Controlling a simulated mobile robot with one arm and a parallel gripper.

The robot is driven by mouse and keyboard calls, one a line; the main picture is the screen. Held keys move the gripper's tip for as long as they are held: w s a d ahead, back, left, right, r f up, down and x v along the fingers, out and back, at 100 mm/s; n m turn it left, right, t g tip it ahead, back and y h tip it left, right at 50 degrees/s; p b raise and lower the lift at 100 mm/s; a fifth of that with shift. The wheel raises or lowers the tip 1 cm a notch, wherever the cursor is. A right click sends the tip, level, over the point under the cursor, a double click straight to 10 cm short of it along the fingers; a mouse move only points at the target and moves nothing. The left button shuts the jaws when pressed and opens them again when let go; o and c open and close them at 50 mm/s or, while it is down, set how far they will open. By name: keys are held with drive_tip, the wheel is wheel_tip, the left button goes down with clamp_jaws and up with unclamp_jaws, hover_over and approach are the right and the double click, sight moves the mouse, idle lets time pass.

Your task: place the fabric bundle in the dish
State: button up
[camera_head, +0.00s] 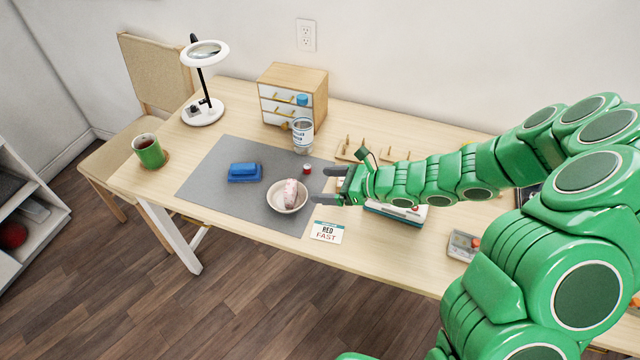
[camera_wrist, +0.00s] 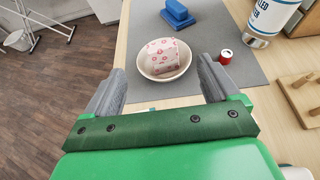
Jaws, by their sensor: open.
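The fabric bundle (camera_head: 291,192) is pale with a pink-red pattern. It sits inside the white dish (camera_head: 274,201) on the grey mat, leaning up past the rim. In the wrist view the bundle (camera_wrist: 163,56) rests in the dish (camera_wrist: 148,74) ahead of my fingers. My gripper (camera_head: 325,185) is open and empty, just to the right of the dish and apart from it. In the wrist view my two fingers (camera_wrist: 158,84) are spread wide, with the dish beyond and between them.
On the grey mat (camera_head: 217,171) are a blue block (camera_head: 244,173) and a small red spool (camera_head: 307,169). A labelled bottle (camera_head: 302,137) stands behind, before the small drawer cabinet (camera_head: 292,95). A card (camera_head: 327,232) lies in front. A green mug (camera_head: 148,152) and magnifier lamp (camera_head: 203,112) are left.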

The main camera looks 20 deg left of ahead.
drive_tip(key=shift+d+r, duration=0.1)
drive_tip(key=shift+d, duration=0.1)
